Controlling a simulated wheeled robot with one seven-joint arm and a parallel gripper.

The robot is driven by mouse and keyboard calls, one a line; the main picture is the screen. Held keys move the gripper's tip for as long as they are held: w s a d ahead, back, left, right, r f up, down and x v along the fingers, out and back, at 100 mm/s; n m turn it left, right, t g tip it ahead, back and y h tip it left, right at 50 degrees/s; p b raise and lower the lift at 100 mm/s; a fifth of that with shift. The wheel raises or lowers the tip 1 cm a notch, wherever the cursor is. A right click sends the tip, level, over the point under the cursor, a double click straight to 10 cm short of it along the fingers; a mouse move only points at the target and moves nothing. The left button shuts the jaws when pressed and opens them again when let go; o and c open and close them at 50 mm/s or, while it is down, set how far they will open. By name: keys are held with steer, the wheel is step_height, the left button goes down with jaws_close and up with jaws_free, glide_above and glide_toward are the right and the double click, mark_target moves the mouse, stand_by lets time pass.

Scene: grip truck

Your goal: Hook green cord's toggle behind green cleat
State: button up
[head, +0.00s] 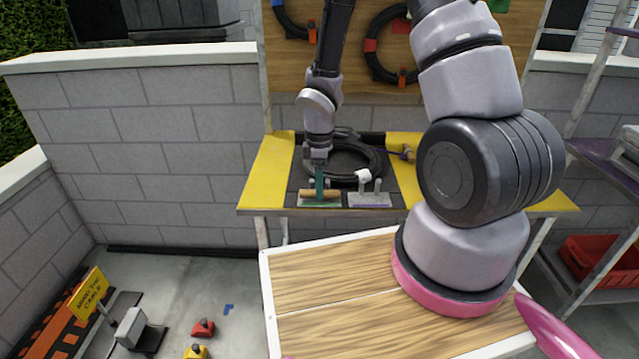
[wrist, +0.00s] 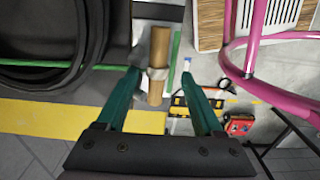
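A wooden toggle (head: 320,196) lies level at the green-edged cleat (head: 306,204) on the bench's front edge. In the wrist view the toggle (wrist: 157,48) has a pale band around its middle. A thin green cord (wrist: 108,67) runs in from the left toward it. My gripper (head: 319,181) points down above the toggle. In the wrist view its teal fingers (wrist: 161,75) stand apart on either side of the toggle, with a gap at each side. The cleat's posts are mostly hidden, so I cannot tell whether the toggle sits behind them.
A coiled black cable (head: 365,157) lies behind on the yellow bench (head: 262,180). A pegboard (head: 350,60) with hung cables rises at the back.

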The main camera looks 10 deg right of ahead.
steer(key=shift+r, duration=0.1)
step_height(320, 180, up, 11)
steer(key=shift+f, duration=0.2)
steer(key=shift+r, duration=0.1)
steer(key=s+d+r+m+t, duration=0.1)
steer(key=d+r+m+t, duration=0.2)
steer(key=r, duration=0.5)
steer(key=s+d+r+m, duration=0.2)
steer(key=d+r+m, duration=0.1)
steer(key=r+m, duration=0.4)
steer(key=s+r+m+t+y, duration=0.1)
steer(key=s+r+m+t, duration=0.1)
steer(key=s+r+m, duration=0.2)
steer(key=s+d+r+m+t+y, duration=0.1)
steer(key=s+r+m, duration=0.4)
steer(key=r, duration=0.5)
steer(key=shift+s+d+r+t, duration=0.25)
steer(key=shift+s+r+t, duration=0.15)
steer(key=shift+s+t, duration=0.35)
